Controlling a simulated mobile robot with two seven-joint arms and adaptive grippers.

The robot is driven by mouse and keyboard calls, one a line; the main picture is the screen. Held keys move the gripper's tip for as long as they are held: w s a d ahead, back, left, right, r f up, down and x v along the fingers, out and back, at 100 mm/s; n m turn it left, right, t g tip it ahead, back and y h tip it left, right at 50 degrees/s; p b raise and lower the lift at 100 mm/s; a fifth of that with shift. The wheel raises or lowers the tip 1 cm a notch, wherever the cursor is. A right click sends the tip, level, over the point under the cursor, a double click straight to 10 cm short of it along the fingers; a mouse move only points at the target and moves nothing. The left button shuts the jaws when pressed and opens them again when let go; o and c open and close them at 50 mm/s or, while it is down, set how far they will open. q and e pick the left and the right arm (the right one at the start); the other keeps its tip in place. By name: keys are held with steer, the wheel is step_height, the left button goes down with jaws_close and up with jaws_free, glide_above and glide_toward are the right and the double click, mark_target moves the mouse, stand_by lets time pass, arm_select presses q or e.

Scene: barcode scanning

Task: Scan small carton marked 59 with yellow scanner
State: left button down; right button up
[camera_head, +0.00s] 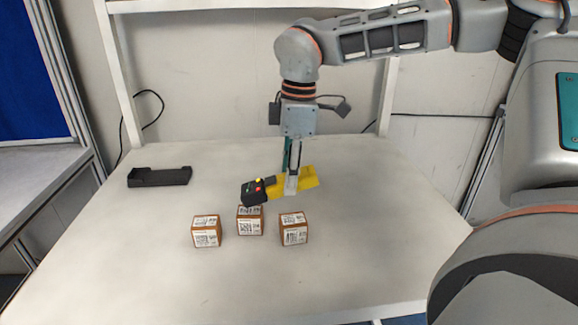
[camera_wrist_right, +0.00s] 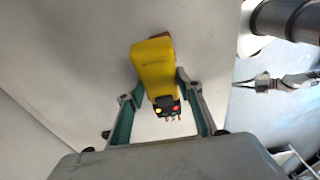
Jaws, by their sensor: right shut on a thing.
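The yellow scanner (camera_head: 310,177) with a black head (camera_head: 254,192) is held in my right gripper (camera_head: 291,188). The fingers are shut on its yellow body, and its black head points left, just above the middle carton. In the right wrist view the scanner (camera_wrist_right: 153,67) sits between the two fingers (camera_wrist_right: 160,93). Three small brown cartons with white code labels stand below it: a left carton (camera_head: 206,238), a middle carton (camera_head: 249,226) partly covered by the scanner, and a right carton (camera_head: 293,235). Their numbers are too small to read. My left gripper does not show in the head view.
A black holder (camera_head: 160,177) lies at the back left of the white table (camera_head: 350,270). A frame with uprights and a wall stands behind the table. The table is clear in front of the cartons and to their right. A black cable hangs behind the table on the left.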

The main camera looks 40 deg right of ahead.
steer(key=shift+f, duration=0.15)
step_height(320, 180, up, 12)
steer(key=p, duration=0.4)
